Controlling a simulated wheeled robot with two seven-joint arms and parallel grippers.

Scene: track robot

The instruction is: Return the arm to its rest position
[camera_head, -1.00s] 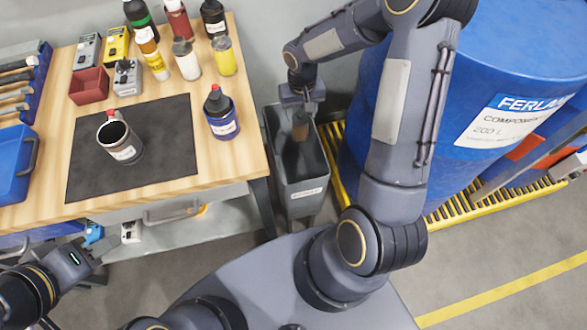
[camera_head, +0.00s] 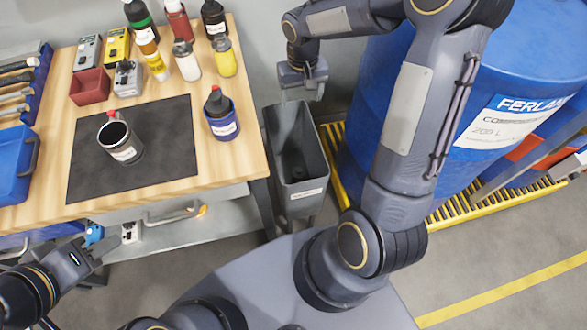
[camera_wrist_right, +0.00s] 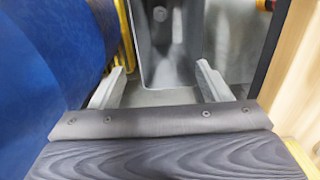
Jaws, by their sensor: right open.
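My right arm arches over the grey bin (camera_head: 304,190), and its gripper (camera_head: 301,94) is above the bin's far end, pointing down. In the right wrist view the two fingers of my right gripper (camera_wrist_right: 160,82) stand wide apart with nothing between them, and the grey bin (camera_wrist_right: 163,75) shows beyond them. A dark object (camera_head: 297,172) lies inside the bin; I cannot tell exactly what it is. My left gripper (camera_head: 99,256) is at the lower left, in front of the workbench, with its fingers apart and nothing seen between them.
A wooden workbench (camera_head: 225,172) at left holds a dark mat with a cup (camera_head: 122,145), a bottle in a blue cup (camera_head: 221,125), several bottles, meters and a red box (camera_head: 89,88). A large blue drum (camera_head: 470,110) stands close right of my right arm on a yellow grate.

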